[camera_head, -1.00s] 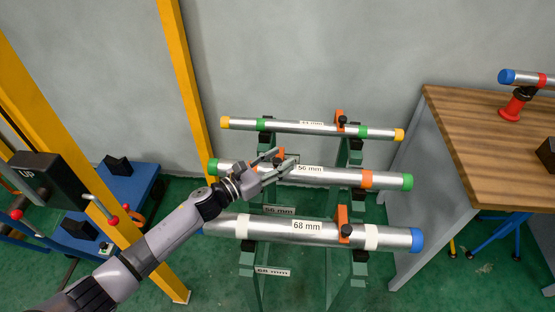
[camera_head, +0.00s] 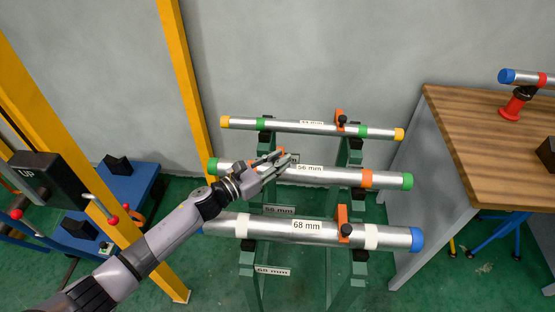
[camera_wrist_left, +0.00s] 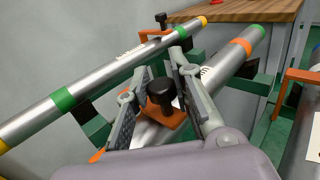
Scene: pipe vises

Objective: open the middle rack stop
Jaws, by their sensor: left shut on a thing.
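The middle rack stop is an orange bracket (camera_wrist_left: 165,120) with a black knob (camera_wrist_left: 160,92), seen in the left wrist view over the middle pipe. My left gripper (camera_wrist_left: 160,74) has one finger on each side of the knob and is shut on it. In the head view the left gripper (camera_head: 283,158) covers most of this stop at the left part of the middle pipe (camera_head: 335,176), which is labelled 56 mm. That pipe has green ends and an orange band and lies on the green rack (camera_head: 250,262). My right gripper is in neither view.
A thinner pipe with yellow ends (camera_head: 290,126) lies above, under its own orange stop (camera_head: 340,120). The 68 mm pipe (camera_head: 275,229) lies below, under another stop (camera_head: 343,222). A yellow post (camera_head: 185,85) stands left, a wooden bench (camera_head: 480,140) right.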

